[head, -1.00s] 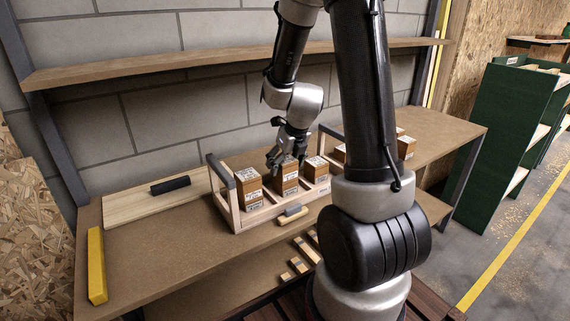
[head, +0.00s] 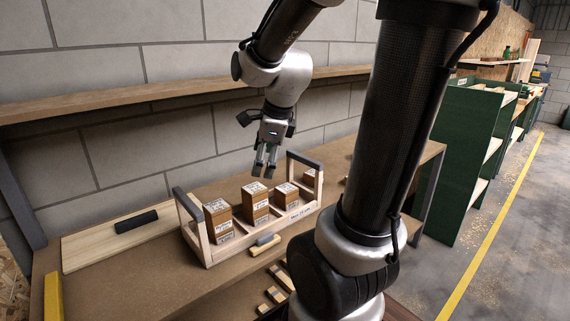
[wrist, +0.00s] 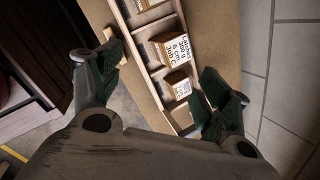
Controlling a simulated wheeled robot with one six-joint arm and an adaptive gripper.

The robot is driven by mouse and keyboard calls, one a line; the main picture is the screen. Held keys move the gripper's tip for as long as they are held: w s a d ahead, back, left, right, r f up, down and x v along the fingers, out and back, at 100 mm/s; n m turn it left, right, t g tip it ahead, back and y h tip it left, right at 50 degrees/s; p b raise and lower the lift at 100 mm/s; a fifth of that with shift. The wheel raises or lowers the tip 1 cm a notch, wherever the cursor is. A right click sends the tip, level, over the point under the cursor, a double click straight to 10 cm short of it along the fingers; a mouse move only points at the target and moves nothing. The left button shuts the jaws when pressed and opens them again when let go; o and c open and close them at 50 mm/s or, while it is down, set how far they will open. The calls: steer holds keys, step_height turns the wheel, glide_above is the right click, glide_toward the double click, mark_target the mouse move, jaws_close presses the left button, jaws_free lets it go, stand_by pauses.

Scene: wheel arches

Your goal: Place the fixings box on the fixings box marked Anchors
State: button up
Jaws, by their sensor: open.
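A wooden tote (head: 209,256) with two dark-gripped end handles stands on the bench in the head view. Brown, white-labelled fixings boxes stand in it: a left box (head: 218,228), a tall middle one (head: 256,207) that looks like two stacked boxes, and a lower right one (head: 286,200). Their labels are too small to read there, so I cannot tell which is marked Anchors. My gripper (head: 265,171) is open and empty, above and apart from the middle boxes. In the wrist view, a box (wrist: 172,48) with a large printed label lies between the spread fingers (wrist: 161,84).
A pale board with a dark block (head: 136,222) lies at left. A small wooden-and-grey tool (head: 264,246) lies before the tote. A shelf (head: 110,104) runs along the wall behind my gripper.

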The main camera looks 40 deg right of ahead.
steer(key=s+a+r+n, duration=0.1)
steer(key=s+r+n, duration=0.1)
steer(key=s+n, duration=0.5)
steer(key=s+a+r+n, duration=0.1)
steer(key=s+n, duration=0.6)
steer(key=n, duration=1.1)
steer(key=shift+a+r, duration=0.3)
steer(key=shift+r, duration=0.55)
